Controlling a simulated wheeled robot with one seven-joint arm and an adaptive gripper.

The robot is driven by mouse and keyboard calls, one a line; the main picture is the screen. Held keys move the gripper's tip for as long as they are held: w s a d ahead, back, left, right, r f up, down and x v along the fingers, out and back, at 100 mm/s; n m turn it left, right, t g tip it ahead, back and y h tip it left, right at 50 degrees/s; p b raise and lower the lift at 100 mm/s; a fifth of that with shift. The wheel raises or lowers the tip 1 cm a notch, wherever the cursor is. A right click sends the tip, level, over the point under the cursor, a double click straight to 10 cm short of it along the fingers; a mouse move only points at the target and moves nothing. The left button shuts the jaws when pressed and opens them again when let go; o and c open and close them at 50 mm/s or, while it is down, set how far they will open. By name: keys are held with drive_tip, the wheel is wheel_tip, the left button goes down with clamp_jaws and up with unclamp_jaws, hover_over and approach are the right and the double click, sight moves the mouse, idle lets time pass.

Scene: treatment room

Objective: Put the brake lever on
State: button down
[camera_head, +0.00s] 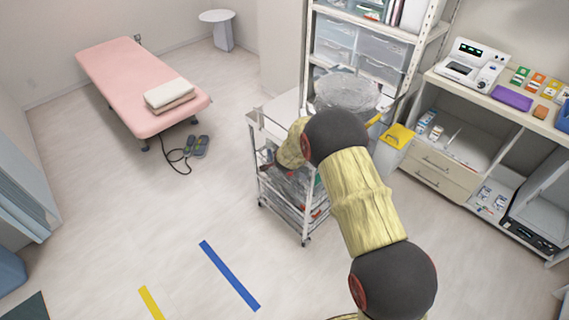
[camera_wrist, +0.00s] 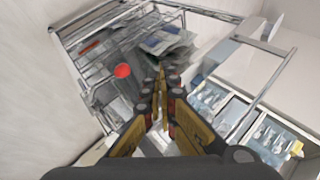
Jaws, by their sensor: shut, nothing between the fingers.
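A white wire-sided trolley (camera_head: 258,150) on casters stands in the middle of the room in the head view, partly hidden by my arm. The trolley fills the upper left of the wrist view (camera_wrist: 84,94). A round red piece (camera_wrist: 122,71) shows by its wire side in the wrist view; I cannot tell whether it is the brake lever. A front caster (camera_head: 305,241) shows in the head view, too small to make out a lever. My gripper (camera_wrist: 160,75) is shut and empty, its fingertips pointing at the trolley, to the right of the red piece.
A shelf rack (camera_head: 425,40) with clear drawers stands behind the trolley, and a yellow-lidded bin (camera_head: 397,138) to its right. A counter (camera_head: 460,90) runs along the right. A pink bed (camera_head: 130,75) stands at left. The floor in front is clear.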

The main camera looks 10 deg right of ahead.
drive_tip(key=a+r+p, duration=0.2)
drive_tip(key=a+r, duration=0.1)
drive_tip(key=r, duration=0.2)
drive_tip(key=shift+s+r, duration=0.2)
drive_tip(key=shift+s, duration=0.15)
drive_tip(key=shift+a, duration=0.1)
